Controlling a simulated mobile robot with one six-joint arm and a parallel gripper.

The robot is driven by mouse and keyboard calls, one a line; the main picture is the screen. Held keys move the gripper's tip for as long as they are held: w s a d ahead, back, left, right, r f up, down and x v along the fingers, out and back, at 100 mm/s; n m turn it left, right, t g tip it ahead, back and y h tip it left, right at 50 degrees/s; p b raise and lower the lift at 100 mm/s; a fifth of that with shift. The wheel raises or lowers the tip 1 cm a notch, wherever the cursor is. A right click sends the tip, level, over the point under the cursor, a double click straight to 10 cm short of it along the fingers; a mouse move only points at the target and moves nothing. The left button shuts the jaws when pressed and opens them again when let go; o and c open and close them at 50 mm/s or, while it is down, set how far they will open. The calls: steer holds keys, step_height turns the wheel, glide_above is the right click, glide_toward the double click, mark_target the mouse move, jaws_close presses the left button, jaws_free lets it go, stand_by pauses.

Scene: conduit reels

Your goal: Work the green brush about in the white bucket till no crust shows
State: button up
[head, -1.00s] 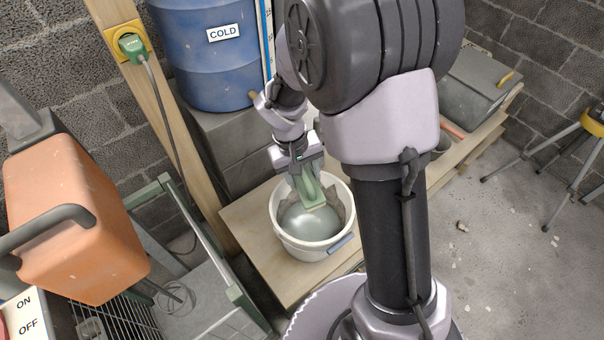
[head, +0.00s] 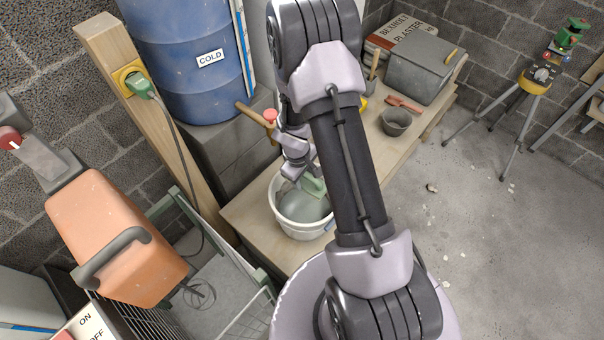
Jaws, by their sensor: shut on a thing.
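The white bucket (head: 301,232) stands on a low wooden board, with grey water in it. The green brush (head: 313,187) is inside the bucket's upper right part, tilted, its lower end near the water. My gripper (head: 303,174) is at the bucket's far rim and is shut on the brush's upper part. My arm covers the right side of the bucket. A darker grey patch shows on the inner wall at the left, too small to tell for sure whether it is crust. The brush's bristles are hidden.
A blue barrel marked COLD (head: 190,60) with a wooden-looking tap stands behind the bucket. An orange machine (head: 115,240) is at the left.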

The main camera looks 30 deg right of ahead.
step_height(320, 180, down, 24)
steer(key=b, duration=2.3)
steer(key=shift+a+b, duration=0.1)
steer(key=shift+b, duration=0.3)
steer(key=shift+r, duration=0.1)
